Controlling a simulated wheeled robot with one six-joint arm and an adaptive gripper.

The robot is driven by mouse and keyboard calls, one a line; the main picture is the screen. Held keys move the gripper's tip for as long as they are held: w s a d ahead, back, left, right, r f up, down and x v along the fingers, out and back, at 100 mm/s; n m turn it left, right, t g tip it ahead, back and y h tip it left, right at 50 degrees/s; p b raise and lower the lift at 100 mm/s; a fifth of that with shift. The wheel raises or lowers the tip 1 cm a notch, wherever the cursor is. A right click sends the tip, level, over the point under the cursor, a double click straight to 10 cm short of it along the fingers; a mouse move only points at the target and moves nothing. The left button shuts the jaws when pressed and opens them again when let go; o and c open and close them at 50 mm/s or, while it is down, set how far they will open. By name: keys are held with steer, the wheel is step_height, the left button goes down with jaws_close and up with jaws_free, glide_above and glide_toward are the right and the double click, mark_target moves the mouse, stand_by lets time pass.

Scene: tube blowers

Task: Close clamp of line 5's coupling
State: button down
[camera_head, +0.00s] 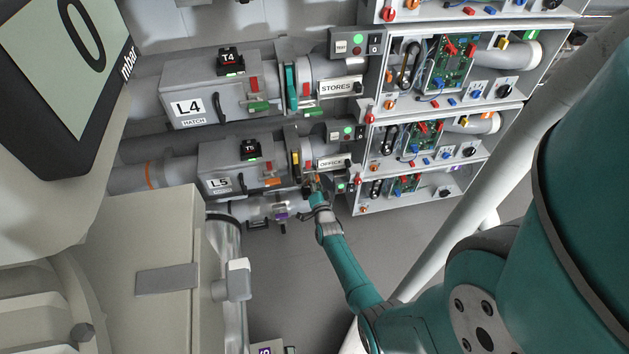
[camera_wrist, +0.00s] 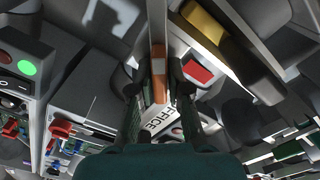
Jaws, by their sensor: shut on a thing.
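Line 5's box (camera_head: 235,165), labelled L5, is at the middle left in the camera_head view. Its coupling (camera_head: 294,158), a dark band with a yellow part, is at the box's right end, beside the OFFICE label (camera_head: 331,163). My gripper (camera_head: 314,185) is just below and right of the coupling. In the wrist view my gripper (camera_wrist: 157,88) has its fingers shut on an orange-ended lever (camera_wrist: 158,75), apparently the clamp's. The yellow part (camera_wrist: 205,22) shows at the upper right there. The clamp's latch is too hidden to read.
Line 4's box (camera_head: 200,90), with its own coupling (camera_head: 291,80), is above. Open electronics cabinets (camera_head: 420,140) stand close on the right. Another pipe (camera_head: 260,208) runs just below line 5. A white slanted pole (camera_head: 490,150) is right of my forearm. Grey floor (camera_head: 290,270) is clear below.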

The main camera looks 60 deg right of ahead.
steer(key=m, duration=0.3)
steer(key=shift+f+m, duration=0.1)
steer(key=shift+m, duration=2.1)
steer(key=shift+s+f, duration=0.1)
steer(key=c, duration=1.2)
jaws_free()
steer(key=shift+d, duration=0.1)
